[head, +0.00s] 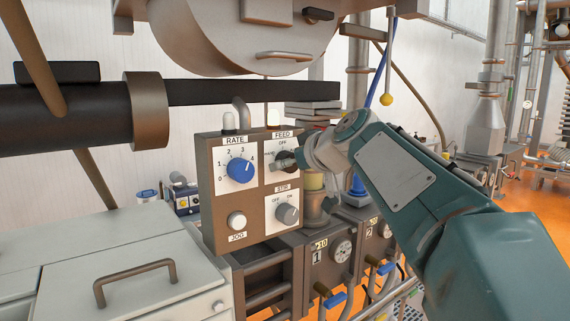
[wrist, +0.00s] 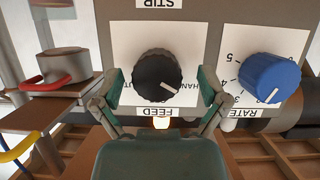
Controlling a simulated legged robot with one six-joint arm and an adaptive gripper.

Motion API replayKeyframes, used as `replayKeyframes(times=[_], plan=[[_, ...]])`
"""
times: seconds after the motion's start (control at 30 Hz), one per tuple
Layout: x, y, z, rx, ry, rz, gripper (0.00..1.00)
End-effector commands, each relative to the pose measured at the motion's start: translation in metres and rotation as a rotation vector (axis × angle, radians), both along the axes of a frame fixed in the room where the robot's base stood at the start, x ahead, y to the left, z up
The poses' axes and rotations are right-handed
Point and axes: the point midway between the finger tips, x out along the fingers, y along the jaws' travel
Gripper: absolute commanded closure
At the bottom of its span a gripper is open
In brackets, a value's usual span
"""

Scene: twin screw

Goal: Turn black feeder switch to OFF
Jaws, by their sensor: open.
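The black feeder switch (wrist: 157,77) is a round knurled knob on a white plate marked FEED. The wrist view shows the panel upside down. The knob's white pointer line slants right and slightly down, toward the HAND lettering. My gripper (wrist: 160,88) is open, with one finger on each side of the knob. Whether the fingers touch it I cannot tell. In the head view the black knob (head: 286,160) is partly hidden by my gripper (head: 291,168), and OFF is printed above it. OFF is hidden in the wrist view.
The brown control box (head: 209,195) also carries a blue RATE knob (head: 240,170), a grey STIR knob (head: 288,214) and a white JOG button (head: 237,221). The blue RATE knob (wrist: 263,78) lies just right of my gripper in the wrist view. A dark horizontal barrel (head: 65,115) runs behind.

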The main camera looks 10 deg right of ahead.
Motion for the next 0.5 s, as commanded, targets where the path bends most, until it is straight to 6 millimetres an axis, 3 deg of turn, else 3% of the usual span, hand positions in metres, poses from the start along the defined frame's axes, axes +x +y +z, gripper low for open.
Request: replayKeyframes(times=[0.33,0.37,0.5], plan=[[0.0063,0.0001,-0.0027,0.001,-0.001,-0.001,0.07],[0.0063,0.0004,-0.0028,0.001,0.0,-0.001,0.11],[0.0062,0.0016,-0.003,0.0,0.0,-0.001,0.74]])
